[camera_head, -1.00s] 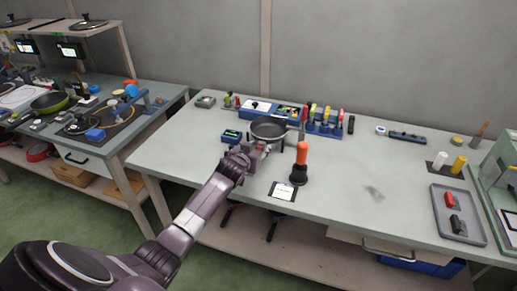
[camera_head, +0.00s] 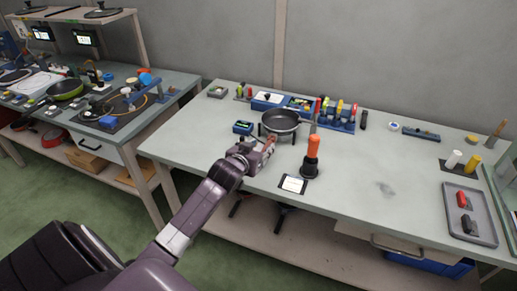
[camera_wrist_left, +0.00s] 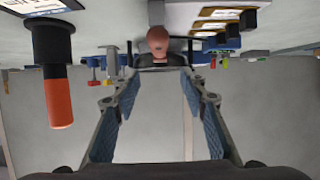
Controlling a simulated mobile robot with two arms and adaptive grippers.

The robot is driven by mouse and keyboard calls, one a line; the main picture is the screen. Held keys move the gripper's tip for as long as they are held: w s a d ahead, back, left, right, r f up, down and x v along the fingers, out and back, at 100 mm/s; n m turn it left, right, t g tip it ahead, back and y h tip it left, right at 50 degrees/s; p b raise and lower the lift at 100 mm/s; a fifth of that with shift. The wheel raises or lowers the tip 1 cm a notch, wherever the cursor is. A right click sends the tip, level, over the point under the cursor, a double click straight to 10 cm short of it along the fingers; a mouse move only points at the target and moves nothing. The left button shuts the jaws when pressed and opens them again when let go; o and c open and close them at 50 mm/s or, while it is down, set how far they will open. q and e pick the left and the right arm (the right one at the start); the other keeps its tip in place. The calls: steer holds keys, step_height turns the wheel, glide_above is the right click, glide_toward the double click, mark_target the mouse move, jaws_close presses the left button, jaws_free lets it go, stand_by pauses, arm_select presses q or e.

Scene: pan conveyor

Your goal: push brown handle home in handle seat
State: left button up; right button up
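The dark pan (camera_head: 279,121) sits on a round stand on the bench. The brown handle (camera_head: 270,143) points from the pan's near side toward my left gripper. In the left wrist view its rounded end (camera_wrist_left: 157,42) shows end-on, just beyond the fingertips. My left gripper (camera_head: 264,150) is open; in the wrist view its two blue-padded fingers (camera_wrist_left: 160,82) stand wide apart with nothing held between them. The handle seat is hidden behind the handle, so I cannot tell how far in the handle sits. My right gripper is not in view.
An orange-handled tool (camera_head: 313,148) stands upright in a black base right of the gripper; it also shows in the wrist view (camera_wrist_left: 58,100). A white card (camera_head: 293,184) lies near the front edge. A grey tray (camera_head: 481,228) is at the right. The bench between is mostly clear.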

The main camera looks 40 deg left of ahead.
arm_select(q)
steer(key=shift+v, duration=1.2)
